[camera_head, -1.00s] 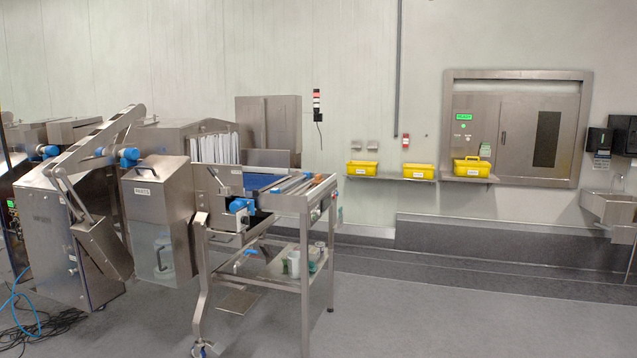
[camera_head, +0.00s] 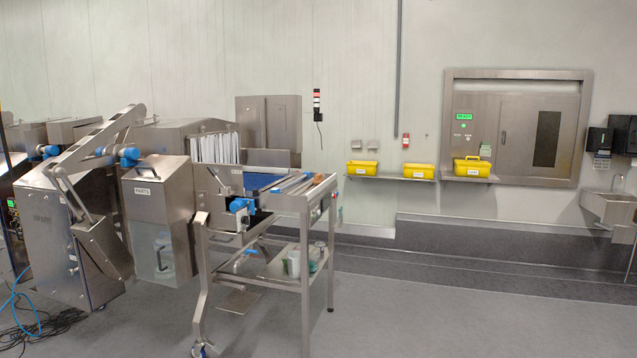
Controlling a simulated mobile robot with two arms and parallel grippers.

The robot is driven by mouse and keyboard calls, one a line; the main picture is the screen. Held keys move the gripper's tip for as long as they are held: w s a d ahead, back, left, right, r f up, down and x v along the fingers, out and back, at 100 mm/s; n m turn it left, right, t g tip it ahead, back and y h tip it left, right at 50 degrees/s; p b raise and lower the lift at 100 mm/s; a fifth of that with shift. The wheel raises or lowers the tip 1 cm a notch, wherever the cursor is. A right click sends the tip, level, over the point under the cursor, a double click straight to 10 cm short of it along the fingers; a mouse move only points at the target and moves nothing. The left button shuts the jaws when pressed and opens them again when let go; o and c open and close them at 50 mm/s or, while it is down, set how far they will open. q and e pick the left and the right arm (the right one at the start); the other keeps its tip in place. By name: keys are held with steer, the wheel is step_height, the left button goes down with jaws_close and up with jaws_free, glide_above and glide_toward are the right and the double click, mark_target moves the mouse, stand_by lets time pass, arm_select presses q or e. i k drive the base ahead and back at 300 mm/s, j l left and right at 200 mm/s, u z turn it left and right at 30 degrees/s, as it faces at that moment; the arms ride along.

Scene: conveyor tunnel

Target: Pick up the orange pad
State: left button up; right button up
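A small orange-brown thing (camera_head: 318,177) lies on top of the steel conveyor table (camera_head: 305,199) at its far right end; it may be the orange pad, but it is too small to tell. The table's blue belt (camera_head: 262,181) runs left into the tunnel machine. Neither of my grippers shows in the head view.
The steel machine (camera_head: 160,215) fills the left side, with cables (camera_head: 40,325) on the floor. Several yellow boxes (camera_head: 472,167) stand on wall shelves. A sink (camera_head: 610,205) is at right. The right foreground floor is clear.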

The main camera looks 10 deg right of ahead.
mark_target(318, 180)
steer(key=i+l+z, duration=0.3)
steer(key=i, duration=0.25)
steer(key=i+z, duration=0.35)
steer(key=i, duration=1.3)
steer(key=i+l, duration=0.15)
steer(key=i, duration=0.95)
steer(key=j+u, duration=0.05)
